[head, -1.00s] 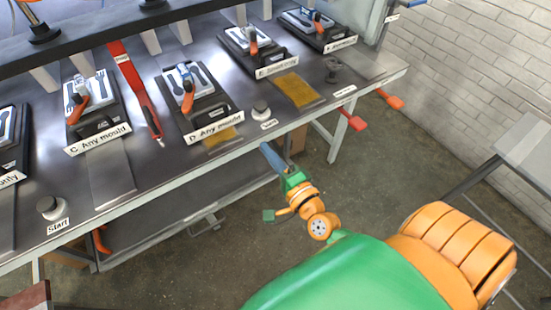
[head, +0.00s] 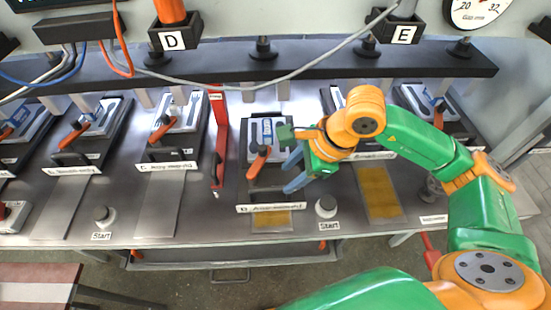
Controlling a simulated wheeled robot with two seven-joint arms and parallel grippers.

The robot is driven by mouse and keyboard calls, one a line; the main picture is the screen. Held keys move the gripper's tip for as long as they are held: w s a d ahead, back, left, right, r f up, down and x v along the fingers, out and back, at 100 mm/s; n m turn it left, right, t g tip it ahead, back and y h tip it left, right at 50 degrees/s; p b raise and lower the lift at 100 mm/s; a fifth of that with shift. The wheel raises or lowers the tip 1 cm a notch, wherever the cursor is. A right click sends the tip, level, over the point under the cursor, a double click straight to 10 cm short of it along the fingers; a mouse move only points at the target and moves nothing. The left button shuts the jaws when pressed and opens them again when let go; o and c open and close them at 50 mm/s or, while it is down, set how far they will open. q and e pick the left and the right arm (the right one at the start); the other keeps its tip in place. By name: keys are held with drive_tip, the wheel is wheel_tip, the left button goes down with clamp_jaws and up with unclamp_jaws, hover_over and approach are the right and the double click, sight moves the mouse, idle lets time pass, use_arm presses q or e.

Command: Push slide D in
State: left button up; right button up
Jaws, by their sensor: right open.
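Slide D (head: 271,208) is a dark tray with a white front label, in the middle of the bench in the head view. It sits nearer the front edge than its neighbours, and only a short gold strip (head: 272,221) of its track shows in front. On it are a pale mould with a blue patch and an orange-handled clamp (head: 258,162). My right gripper (head: 288,174) is open, its blue fingers at the right side of slide D. I cannot tell whether they touch it. The forearm hides part of the neighbouring slide. My left gripper is out of view.
A red lever bar (head: 217,145) stands left of slide D. A start button (head: 326,206) stands to its front right. Slide C (head: 168,165) lies left, and slide E's bare gold track (head: 380,193) right. A dark beam with hanging cables crosses above the bench.

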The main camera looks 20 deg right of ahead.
sight(273, 188)
drive_tip(key=x, duration=0.3)
drive_tip(key=p+x, duration=0.1)
drive_tip(key=x, duration=0.2)
drive_tip(key=shift+a+p, duration=0.3)
drive_tip(key=shift+w+d+f, duration=0.1)
drive_tip(key=shift+w+f, duration=0.05)
drive_tip(key=shift+f, duration=0.2)
clamp_jaws()
idle(0.7)
